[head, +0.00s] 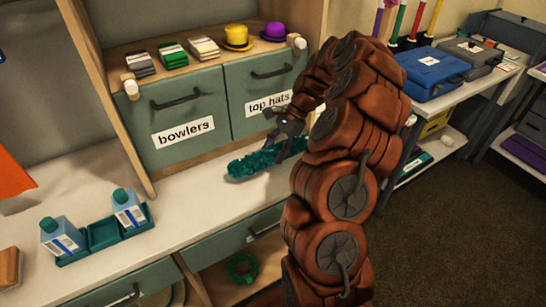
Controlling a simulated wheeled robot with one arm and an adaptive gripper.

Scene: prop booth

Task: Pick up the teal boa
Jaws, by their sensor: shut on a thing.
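The teal boa (262,162) is a fluffy strip on the white counter (190,205), in front of the green drawers. Its right end runs behind my brown arm. My gripper (286,140) is dark and comes down over the right part of the boa. The gripper is shut on the boa. The fingertips are small and partly lost against the boa and the drawer front. The boa appears to be at or just above the counter; I cannot tell which.
Behind are drawers labelled bowlers (186,134) and top hats (250,88), with hats on the shelf above. At left, a teal tray (104,234) holds cartons. A green ring (243,268) lies in the lower compartment. A side table at right holds a blue case (432,72).

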